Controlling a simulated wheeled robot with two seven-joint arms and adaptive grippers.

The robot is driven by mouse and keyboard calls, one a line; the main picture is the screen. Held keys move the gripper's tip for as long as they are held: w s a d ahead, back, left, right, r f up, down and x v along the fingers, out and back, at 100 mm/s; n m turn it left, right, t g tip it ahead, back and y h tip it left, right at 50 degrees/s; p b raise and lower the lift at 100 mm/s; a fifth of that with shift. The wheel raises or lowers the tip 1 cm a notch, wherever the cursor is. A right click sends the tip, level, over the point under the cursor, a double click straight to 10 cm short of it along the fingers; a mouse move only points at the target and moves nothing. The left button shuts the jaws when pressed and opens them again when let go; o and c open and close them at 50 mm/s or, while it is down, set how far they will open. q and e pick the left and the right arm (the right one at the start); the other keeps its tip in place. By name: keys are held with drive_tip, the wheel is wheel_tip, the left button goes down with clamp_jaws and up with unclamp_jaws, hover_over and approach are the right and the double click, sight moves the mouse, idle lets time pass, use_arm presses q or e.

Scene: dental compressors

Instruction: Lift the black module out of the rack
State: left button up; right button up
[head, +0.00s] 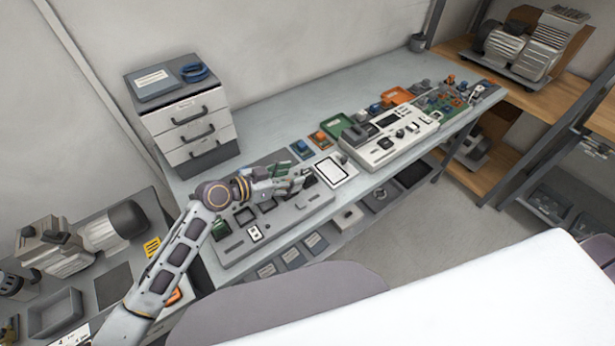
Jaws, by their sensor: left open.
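The rack looks to be the grey panel (232,249) with several slots and small modules, lying on the near left part of the long bench. My left gripper (300,181) is open over the rack's far right part, its fingers pointing right. Small dark pieces in the rack lie close below and beside the fingers. I cannot tell which of them is the black module, and the gripper hides part of that area. A green module (220,230) and a white one (255,233) sit at the rack's near left. My right gripper is out of view.
A white framed panel (333,171) lies just right of the gripper. Beyond it are a beige control unit (385,150) and green and orange trays (398,96). A drawer cabinet (196,136) stands behind my left arm. The bench's back middle (270,125) is clear.

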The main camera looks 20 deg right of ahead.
sight(309, 172)
use_arm(q)
drive_tip(key=shift+p+x, duration=0.6)
drive_tip(key=shift+x, duration=2.05)
drive_tip(key=c, duration=1.1)
drive_tip(key=shift+r, duration=0.15)
drive_tip(key=shift+r, duration=4.85)
